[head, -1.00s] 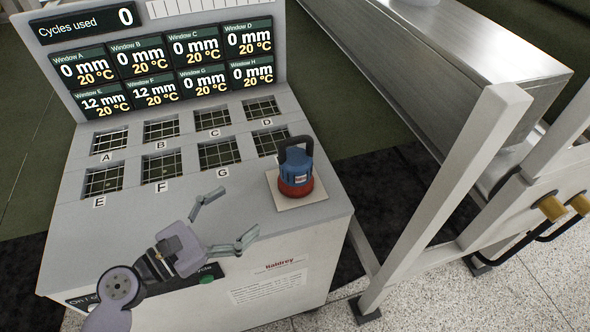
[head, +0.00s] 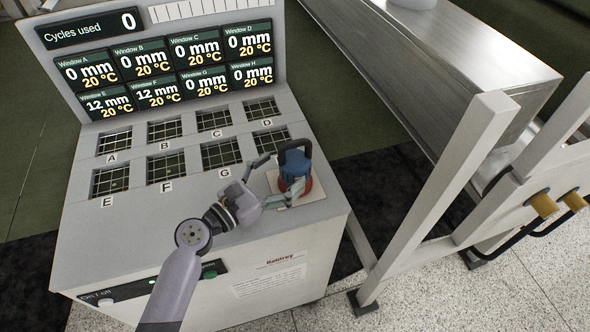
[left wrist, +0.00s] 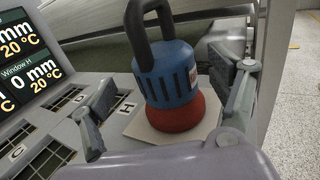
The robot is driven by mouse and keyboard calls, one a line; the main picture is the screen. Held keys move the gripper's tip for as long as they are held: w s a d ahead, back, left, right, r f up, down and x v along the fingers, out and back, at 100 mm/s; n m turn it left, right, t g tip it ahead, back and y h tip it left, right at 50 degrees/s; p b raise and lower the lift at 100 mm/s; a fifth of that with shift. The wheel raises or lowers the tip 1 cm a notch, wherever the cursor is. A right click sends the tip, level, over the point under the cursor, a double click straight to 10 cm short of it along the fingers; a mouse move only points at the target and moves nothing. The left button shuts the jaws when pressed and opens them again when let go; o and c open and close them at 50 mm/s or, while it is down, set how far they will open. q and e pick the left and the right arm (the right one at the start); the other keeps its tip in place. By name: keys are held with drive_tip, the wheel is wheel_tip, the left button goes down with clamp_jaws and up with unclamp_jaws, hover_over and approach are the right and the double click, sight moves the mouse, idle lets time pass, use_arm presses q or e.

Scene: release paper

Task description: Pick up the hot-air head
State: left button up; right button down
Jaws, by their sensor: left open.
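The hot-air head (head: 294,168) has a blue ribbed body, a red base and a black loop handle. It stands upright on a pale square pad (head: 313,198) at the right end of the grey machine top. My left gripper (head: 277,178) is open, with its fingers to either side of the head's lower part. In the left wrist view the head (left wrist: 168,85) stands between the spread fingers (left wrist: 160,112), with visible gaps on both sides. Its handle top is cut off there. The right gripper is not in view.
The machine top (head: 140,232) has several lettered grid windows left of the head. A display panel (head: 165,65) rises behind them. A white frame post (head: 440,195) and a metal conveyor (head: 460,60) stand to the right.

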sight(295, 163)
use_arm(q)
drive_tip(key=x, duration=0.4)
drive_tip(key=shift+d+f+p, duration=0.15)
drive_tip(key=shift+d+p, duration=0.15)
drive_tip(key=shift+d, duration=0.1)
drive_tip(key=shift+a, duration=0.1)
drive_tip(key=shift+c, duration=0.8)
clamp_jaws()
drive_tip(key=shift+w, duration=0.1)
